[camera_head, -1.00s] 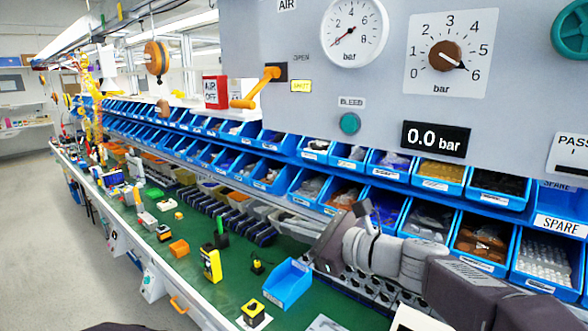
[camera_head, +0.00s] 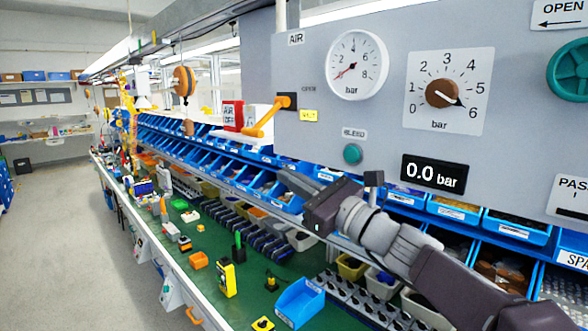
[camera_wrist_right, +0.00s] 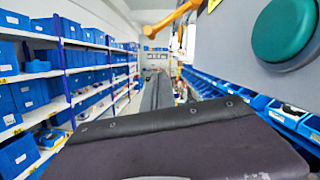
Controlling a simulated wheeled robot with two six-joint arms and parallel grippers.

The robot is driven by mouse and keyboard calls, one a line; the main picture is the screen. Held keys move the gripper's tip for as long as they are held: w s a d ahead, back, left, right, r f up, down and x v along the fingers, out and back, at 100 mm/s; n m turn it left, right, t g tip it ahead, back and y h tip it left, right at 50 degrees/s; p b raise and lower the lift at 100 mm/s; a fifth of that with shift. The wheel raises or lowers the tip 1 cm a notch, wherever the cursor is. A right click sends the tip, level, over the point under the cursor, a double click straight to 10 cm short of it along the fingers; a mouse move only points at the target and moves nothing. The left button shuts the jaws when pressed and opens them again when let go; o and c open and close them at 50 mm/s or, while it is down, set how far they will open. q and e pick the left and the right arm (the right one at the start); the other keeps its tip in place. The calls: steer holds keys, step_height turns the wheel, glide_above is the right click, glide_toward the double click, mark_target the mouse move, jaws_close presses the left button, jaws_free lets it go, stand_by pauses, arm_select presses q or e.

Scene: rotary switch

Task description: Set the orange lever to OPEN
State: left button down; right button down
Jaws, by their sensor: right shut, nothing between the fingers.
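The orange lever (camera_head: 264,118) is on the left side of the grey panel. It hangs tilted down and to the left from a dark mount (camera_head: 287,101). A faint OPEN label (camera_head: 309,89) and a yellow label (camera_head: 310,115) with small blurred text sit to its right. In the right wrist view, the lever (camera_wrist_right: 174,18) shows at the top, ahead of and above my fingers. My right gripper (camera_head: 284,176) is shut and empty, below the lever and apart from it. Its fingers (camera_wrist_right: 156,90) point forward in the wrist view. My left gripper is not in view.
The panel carries a gauge (camera_head: 357,65), a brown knob (camera_head: 442,94), a green BLEED button (camera_head: 352,154) and a 0.0 bar display (camera_head: 433,173). Blue bins (camera_head: 225,170) line the bench behind my gripper.

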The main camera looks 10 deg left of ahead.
steer(key=w+a+r+p, duration=0.2)
steer(key=a+r+p, duration=0.3)
steer(key=a, duration=0.1)
steer(key=shift+w, duration=0.3)
steer(key=shift+d+r, duration=0.1)
step_height(320, 180, up, 13)
steer(key=s+a+m+t+h+p, duration=0.2)
steer(key=m+p, duration=0.5)
steer(key=m, duration=0.6)
steer(key=shift+s+t+h, duration=0.4)
steer(key=shift+h, duration=0.2)
